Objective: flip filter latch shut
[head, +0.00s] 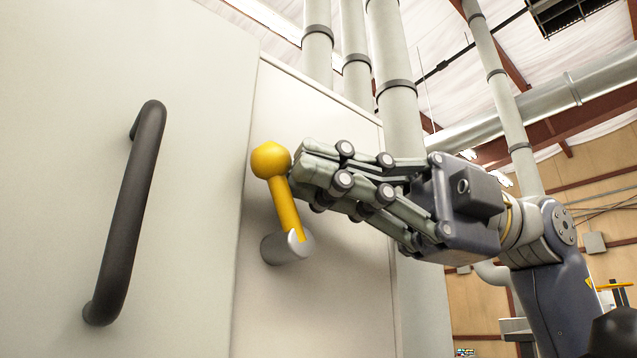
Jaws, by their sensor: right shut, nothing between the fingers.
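The filter latch (286,208) is a yellow lever with a round yellow knob (270,160) at its upper end. It stands up from a grey cylindrical pivot (287,247) on the pale cabinet face and leans slightly left. My right gripper (302,165) comes in from the right. Its fingers are shut with nothing between them, and their tips are right beside the knob and upper lever, on the right side. I cannot tell whether they touch it. My left gripper is not in view.
A dark vertical handle (127,215) is on the pale cabinet panel (60,150) to the left. Several grey pipes (398,110) rise behind the cabinet. The cabinet face below the pivot is clear. A tan wall (590,165) is far behind at right.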

